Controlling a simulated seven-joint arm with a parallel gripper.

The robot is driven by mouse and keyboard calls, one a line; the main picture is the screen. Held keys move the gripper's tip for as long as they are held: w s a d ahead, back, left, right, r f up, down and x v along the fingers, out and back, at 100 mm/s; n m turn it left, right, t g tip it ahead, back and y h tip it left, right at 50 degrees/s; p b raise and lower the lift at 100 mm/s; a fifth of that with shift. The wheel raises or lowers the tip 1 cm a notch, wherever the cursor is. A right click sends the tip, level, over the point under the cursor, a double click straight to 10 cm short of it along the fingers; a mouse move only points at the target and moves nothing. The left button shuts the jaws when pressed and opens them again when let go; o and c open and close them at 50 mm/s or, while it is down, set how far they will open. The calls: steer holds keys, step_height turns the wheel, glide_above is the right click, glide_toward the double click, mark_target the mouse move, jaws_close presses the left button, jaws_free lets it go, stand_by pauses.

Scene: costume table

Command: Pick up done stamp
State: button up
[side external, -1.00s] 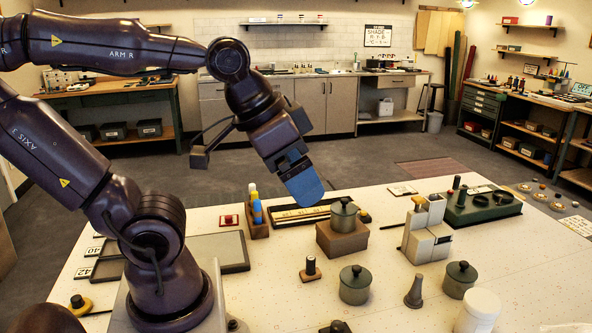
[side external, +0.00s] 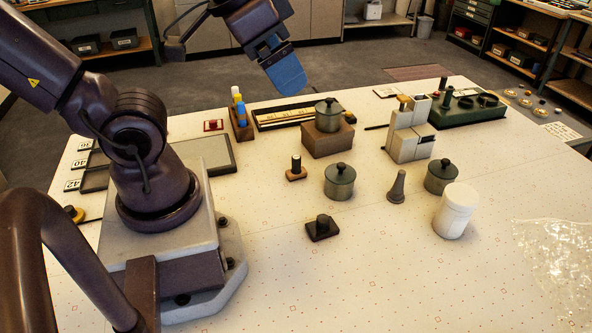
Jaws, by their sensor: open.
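No readable "done" label shows, so I cannot tell which stamp is the done stamp. A small stamp with a dark upright handle on a brown wooden base (side external: 296,170) stands mid-table. A black stamp-like block with a knob (side external: 322,228) sits nearer the camera. A small red-topped piece (side external: 213,125) lies farther back on the left. My gripper (side external: 288,80) has blue fingers, is open and looks empty. It is raised at the far side of the table, apart from all of these. The gap between its fingers is hard to see from this side.
Another pot rests on a brown block (side external: 327,140). Clear plastic (side external: 556,260) lies at right. The front middle is bare.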

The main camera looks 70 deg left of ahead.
steer(key=shift+c, duration=0.2)
steer(key=c, duration=0.7)
steer(key=shift+c, duration=0.2)
